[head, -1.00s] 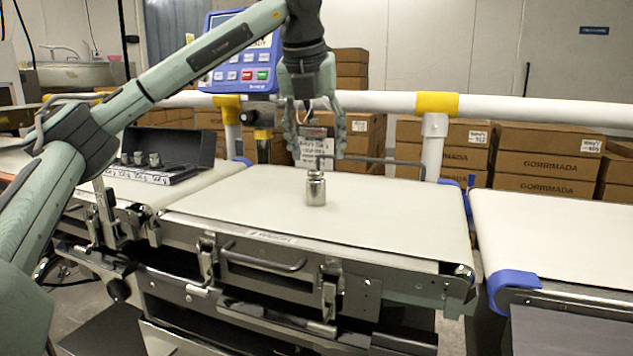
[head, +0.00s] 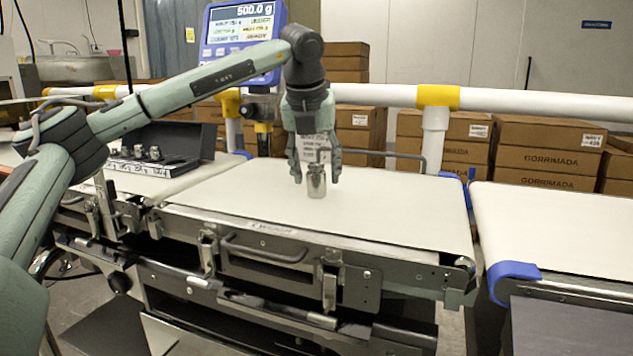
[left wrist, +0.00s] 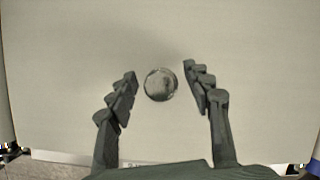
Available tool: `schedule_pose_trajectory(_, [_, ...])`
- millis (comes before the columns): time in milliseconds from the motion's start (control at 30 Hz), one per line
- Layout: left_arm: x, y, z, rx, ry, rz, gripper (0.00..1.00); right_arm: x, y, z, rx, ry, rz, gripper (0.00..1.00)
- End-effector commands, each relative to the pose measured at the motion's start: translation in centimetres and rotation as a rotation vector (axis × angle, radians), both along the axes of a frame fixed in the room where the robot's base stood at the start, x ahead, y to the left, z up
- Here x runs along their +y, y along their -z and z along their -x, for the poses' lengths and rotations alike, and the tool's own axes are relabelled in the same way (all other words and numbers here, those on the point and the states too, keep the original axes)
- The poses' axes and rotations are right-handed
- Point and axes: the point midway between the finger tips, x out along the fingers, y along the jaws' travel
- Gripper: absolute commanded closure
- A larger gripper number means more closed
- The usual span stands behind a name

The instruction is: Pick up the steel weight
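The steel weight (head: 316,182) stands upright on the white weighing belt (head: 400,212) in the head view. My left gripper (head: 316,178) is above and around it, fingers pointing down, one on each side. In the left wrist view the round top of the weight (left wrist: 161,84) lies between the open fingertips of my left gripper (left wrist: 160,82), with a gap on both sides. The fingers do not touch it there. My right gripper is not in view.
An open black case (head: 165,150) with several smaller weights stands left of the belt. A dark bent bar (head: 375,153) runs behind the weight. A display (head: 243,30) reads 500.0 g. A white rail (head: 540,107) crosses behind; cartons (head: 547,160) are beyond.

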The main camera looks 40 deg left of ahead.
Motion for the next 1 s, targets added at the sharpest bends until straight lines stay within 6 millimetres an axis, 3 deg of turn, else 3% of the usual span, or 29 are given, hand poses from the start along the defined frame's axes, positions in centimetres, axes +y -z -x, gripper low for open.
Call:
schedule_pose_trajectory(33, [0.0, 0.0, 0.0, 0.000, 0.000, 0.000, 0.60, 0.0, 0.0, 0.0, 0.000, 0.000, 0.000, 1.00])
schedule_pose_trajectory(367, [0.0, 0.0, 0.0, 0.001, 0.000, 0.000, 1.00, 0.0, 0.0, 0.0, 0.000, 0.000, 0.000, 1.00])
schedule_pose_trajectory(767, [0.0, -0.2, 0.0, -0.003, 0.001, 0.001, 1.00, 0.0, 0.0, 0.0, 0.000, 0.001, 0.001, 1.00])
schedule_pose_trajectory(1000, [-0.1, -2.0, -0.1, -0.005, 0.000, 0.001, 1.00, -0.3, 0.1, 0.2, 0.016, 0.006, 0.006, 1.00])
